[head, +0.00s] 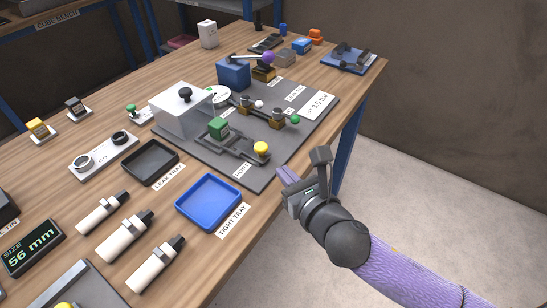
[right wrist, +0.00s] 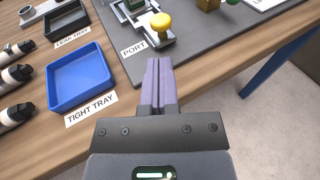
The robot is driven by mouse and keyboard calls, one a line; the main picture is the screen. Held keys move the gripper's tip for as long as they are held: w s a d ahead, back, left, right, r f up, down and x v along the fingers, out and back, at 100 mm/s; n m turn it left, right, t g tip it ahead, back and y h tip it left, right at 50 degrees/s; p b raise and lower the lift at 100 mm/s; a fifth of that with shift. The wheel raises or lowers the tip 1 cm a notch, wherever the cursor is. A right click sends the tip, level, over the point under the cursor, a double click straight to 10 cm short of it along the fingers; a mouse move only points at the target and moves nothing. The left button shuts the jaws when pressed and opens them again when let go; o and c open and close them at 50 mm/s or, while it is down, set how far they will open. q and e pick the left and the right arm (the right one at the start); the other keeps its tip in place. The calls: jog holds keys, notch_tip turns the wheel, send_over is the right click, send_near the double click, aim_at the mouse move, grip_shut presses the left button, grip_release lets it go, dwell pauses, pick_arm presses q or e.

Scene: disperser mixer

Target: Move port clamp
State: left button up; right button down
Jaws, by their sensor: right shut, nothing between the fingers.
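The port clamp is a grey metal linkage (head: 236,143) with a yellow ball knob (head: 261,149), lying low on the dark grey plate (head: 275,163) behind the PORT label (head: 242,171). A green block (head: 218,127) stands at its far left end. In the right wrist view the yellow knob (right wrist: 161,22) is just beyond my fingertips. My right gripper (head: 285,177) is shut and empty, near the table's right edge. Its purple fingers (right wrist: 160,68) point toward the knob with a gap between them. My left gripper is not in view.
A blue tray (head: 234,207) labelled TIGHT TRAY and a black tray (head: 171,155) labelled LEAK TRAY lie left of the plate. White cylinders (head: 154,267) lie in front. A white box (head: 182,119) with a black knob and a green-knobbed clamp (head: 294,119) stand behind the port clamp.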

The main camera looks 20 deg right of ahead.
aim_at(263, 151)
jog(key=b+x, duration=0.2)
jog(key=x, duration=0.4)
jog(key=shift+w+f, duration=0.2)
jog(key=shift+w, duration=0.05)
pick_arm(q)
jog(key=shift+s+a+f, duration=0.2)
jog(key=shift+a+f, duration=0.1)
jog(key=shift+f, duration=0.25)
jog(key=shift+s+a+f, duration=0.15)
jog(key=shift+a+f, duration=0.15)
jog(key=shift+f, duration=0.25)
pick_arm(e)
jog(key=shift+w+a, duration=0.1)
jog(key=shift+w, duration=0.05)
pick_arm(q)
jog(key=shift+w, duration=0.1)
pick_arm(e)
jog(key=shift+w+a, duration=0.1)
jog(key=shift+w, duration=0.1)
jog(key=w+a, duration=0.2)
jog(key=w, duration=0.1)
jog(key=shift+a, duration=0.2)
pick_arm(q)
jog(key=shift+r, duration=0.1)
pick_arm(e)
jog(key=shift+r, duration=0.15)
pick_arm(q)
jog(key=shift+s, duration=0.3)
pick_arm(e)
jog(key=shift+r, duration=0.1)
